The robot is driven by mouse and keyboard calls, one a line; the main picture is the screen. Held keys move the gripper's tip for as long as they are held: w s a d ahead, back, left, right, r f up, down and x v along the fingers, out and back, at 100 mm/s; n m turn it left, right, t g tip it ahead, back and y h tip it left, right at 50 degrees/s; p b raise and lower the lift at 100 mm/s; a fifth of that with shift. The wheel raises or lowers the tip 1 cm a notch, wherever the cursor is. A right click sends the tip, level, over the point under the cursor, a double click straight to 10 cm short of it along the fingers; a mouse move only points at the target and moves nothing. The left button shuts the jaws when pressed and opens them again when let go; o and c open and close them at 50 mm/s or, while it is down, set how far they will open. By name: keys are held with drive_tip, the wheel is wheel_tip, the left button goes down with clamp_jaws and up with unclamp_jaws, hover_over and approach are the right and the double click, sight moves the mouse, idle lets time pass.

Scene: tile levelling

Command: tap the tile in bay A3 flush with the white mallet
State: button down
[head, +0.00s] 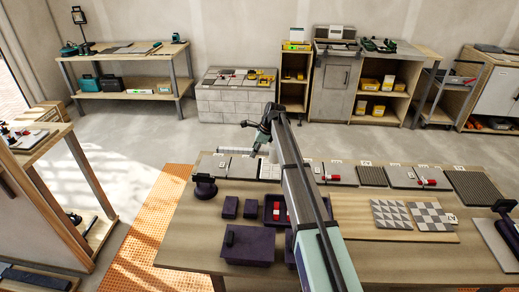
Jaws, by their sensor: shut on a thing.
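My gripper (262,146) is over the far left part of the long wooden table, with my arm reaching across the table's middle. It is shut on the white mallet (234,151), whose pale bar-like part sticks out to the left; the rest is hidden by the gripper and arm. Grey tiles lie in a row of bays along the far edge, such as one tile (213,166) at the left and one (371,176) right of my arm. The small bay labels are too small to read, so I cannot tell which is A3. Whether the mallet touches a tile is unclear.
Dark purple boxes (247,245) and a dark round-based tool (205,187) stand on the near left of the table. Red pieces (427,182) lie on some tiles. Patterned tiles (390,214) lie on a board at right. The floor behind the table is clear.

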drive_tip(key=shift+w+f, duration=0.1)
drive_tip(key=shift+w, duration=0.4)
drive_tip(key=shift+f+b, duration=0.5)
drive_tip(key=shift+f, duration=0.05)
wheel_tip(320, 180, down, 7)
drive_tip(key=b, duration=0.4)
wheel_tip(320, 180, up, 5)
drive_tip(key=p, duration=0.3)
drive_tip(key=shift+f, duration=0.1)
wheel_tip(320, 180, down, 6)
drive_tip(key=shift+s+r+b, duration=0.1)
drive_tip(key=shift+b, duration=0.65)
drive_tip(key=shift+r+p, duration=1.65)
drive_tip(key=shift+r, duration=1.1)
